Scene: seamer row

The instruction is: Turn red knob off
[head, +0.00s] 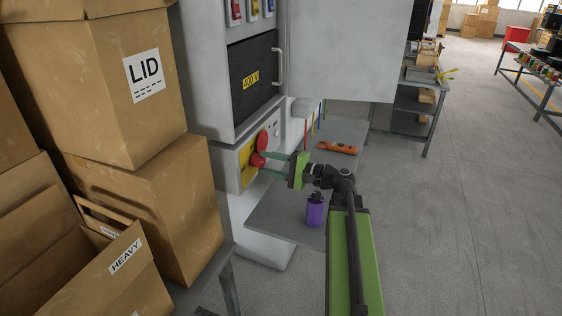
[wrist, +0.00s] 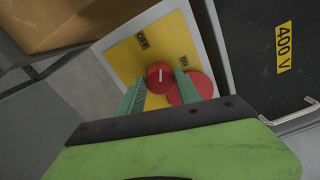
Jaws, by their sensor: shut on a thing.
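The red knob (wrist: 158,73) is a round cap with a white line, on a yellow plate (wrist: 121,58) marked OFF and ON. The line stands about upright in the wrist view; OFF is above it and to the left, ON above and to the right. In the head view the knob (head: 257,161) sits low on the grey cabinet. My gripper (wrist: 160,79) is shut on the knob, one green finger on each side; it also shows in the head view (head: 263,163). A larger red disc (wrist: 202,85) lies beside the knob, partly hidden by the right finger.
A black 400 V panel (head: 256,78) with a handle is above the plate. Stacked cartons (head: 160,200) stand close on the left. A purple container (head: 314,212) and an orange tool (head: 337,147) lie on the grey shelf under my arm. The floor at right is open.

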